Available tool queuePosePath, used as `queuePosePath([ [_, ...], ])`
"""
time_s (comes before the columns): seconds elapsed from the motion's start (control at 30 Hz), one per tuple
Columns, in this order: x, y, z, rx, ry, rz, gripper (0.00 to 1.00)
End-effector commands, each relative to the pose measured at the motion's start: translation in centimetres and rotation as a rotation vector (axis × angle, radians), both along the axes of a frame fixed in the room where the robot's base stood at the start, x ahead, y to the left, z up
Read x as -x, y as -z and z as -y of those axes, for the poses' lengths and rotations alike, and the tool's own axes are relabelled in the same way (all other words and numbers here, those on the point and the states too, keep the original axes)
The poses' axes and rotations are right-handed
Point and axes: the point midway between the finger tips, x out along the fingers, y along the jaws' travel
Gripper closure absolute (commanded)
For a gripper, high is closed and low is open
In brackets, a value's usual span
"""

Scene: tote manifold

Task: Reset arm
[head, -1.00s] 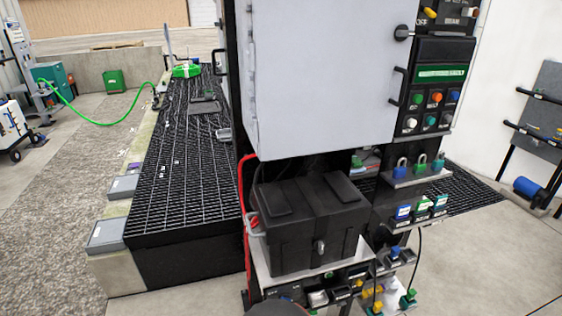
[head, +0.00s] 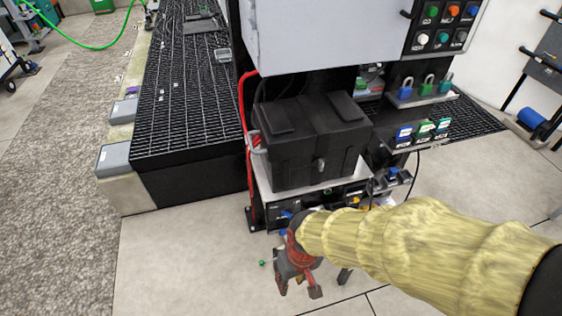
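My arm, in a yellow sleeve, reaches in from the right edge of the head view. My gripper (head: 298,287) hangs at its end, pointing down over the floor in front of the black box's shelf. Its two fingers look spread apart, with nothing seen between them. A small green-tipped piece shows just left of the gripper; I cannot tell what it belongs to. My sleeve hides part of the lower shelf.
A black lidded box (head: 318,148) sits on a shelf below a grey cabinet (head: 320,35). Padlocks (head: 428,86) and coloured tags (head: 424,129) stand on small shelves at right. A black grated platform (head: 187,100) runs along the left. Floor (head: 180,270) at the lower left is clear.

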Motion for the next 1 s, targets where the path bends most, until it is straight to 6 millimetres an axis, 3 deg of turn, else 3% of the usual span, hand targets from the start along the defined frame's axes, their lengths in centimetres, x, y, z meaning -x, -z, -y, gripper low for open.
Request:
queuePosePath([
  [0.03,-0.2,-3.2,1.7,0.001,0.032,0.018,0.70],
  [0.2,0.6,-12.0,7.9,0.027,0.139,0.103,0.70],
  [0.4,-0.1,-20.8,13.3,0.008,0.285,0.354,0.70],
  [0.5,-0.2,-23.9,14.9,-0.004,0.352,0.447,0.70],
  [0.7,-0.1,-24.5,16.3,0.003,0.405,0.470,0.70],
  [1.0,-0.1,-24.5,16.3,0.002,0.404,0.470,0.70],
])
